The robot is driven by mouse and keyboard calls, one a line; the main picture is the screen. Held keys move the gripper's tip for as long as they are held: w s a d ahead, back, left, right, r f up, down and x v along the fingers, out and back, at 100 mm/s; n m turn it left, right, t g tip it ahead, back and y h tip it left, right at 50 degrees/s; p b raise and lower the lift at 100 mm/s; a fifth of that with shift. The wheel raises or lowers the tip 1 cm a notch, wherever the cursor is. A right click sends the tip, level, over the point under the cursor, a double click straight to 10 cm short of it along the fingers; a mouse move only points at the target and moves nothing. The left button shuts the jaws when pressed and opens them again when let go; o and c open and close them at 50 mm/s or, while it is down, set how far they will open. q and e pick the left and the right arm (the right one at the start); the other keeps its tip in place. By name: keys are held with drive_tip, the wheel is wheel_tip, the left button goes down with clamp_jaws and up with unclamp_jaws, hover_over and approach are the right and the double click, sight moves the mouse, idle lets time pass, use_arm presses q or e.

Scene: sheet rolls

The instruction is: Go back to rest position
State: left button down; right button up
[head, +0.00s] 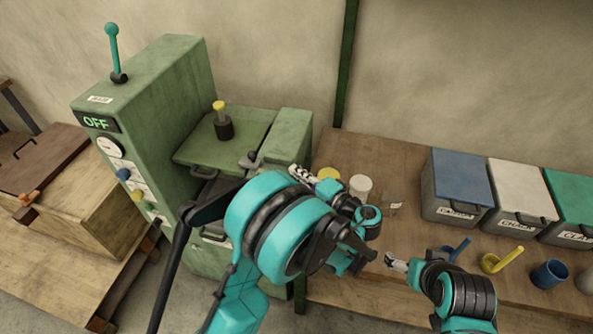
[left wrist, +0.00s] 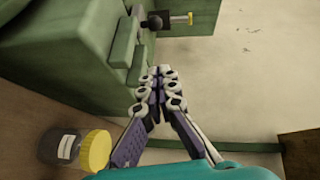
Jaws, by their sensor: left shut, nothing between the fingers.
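My left arm, teal and black, reaches across the middle of the head view in front of the green machine (head: 165,110). The left gripper (head: 304,175) is by the machine's right side, close to a yellow-lidded jar (head: 329,174). In the left wrist view the left gripper (left wrist: 160,82) has its fingers together with nothing between them. The jar (left wrist: 94,150) lies to the lower left there, apart from the fingers. My right gripper (head: 394,262) is small and partly hidden by its arm, over the front of the wooden table (head: 400,235); its opening is unclear.
The machine display reads OFF, and a yellow-topped black knob (head: 222,122) stands on it. A white container (head: 360,187) is near the jar. Blue (head: 459,180), white (head: 519,187) and green (head: 572,190) lidded bins line the back right. A blue cup (head: 549,274) stands in front.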

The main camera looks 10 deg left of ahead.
use_arm(q)
drive_tip(key=s+a+h, duration=0.1)
drive_tip(key=a+g+h, duration=0.1)
drive_tip(key=a, duration=0.1)
drive_tip(key=s+a+r+h, duration=0.1)
drive_tip(key=a, duration=0.1)
drive_tip(key=shift+s+a+g, duration=0.2)
drive_tip(key=shift+s+g, duration=0.15)
drive_tip(key=shift+g, duration=0.05)
drive_tip(key=s+n+h, duration=0.5)
drive_tip(key=s+h, duration=0.5)
drive_tip(key=s, duration=0.8)
drive_tip(key=shift+s+d+n+g, duration=0.15)
drive_tip(key=shift+d+n+g, duration=0.15)
drive_tip(key=shift+d+g, duration=0.15)
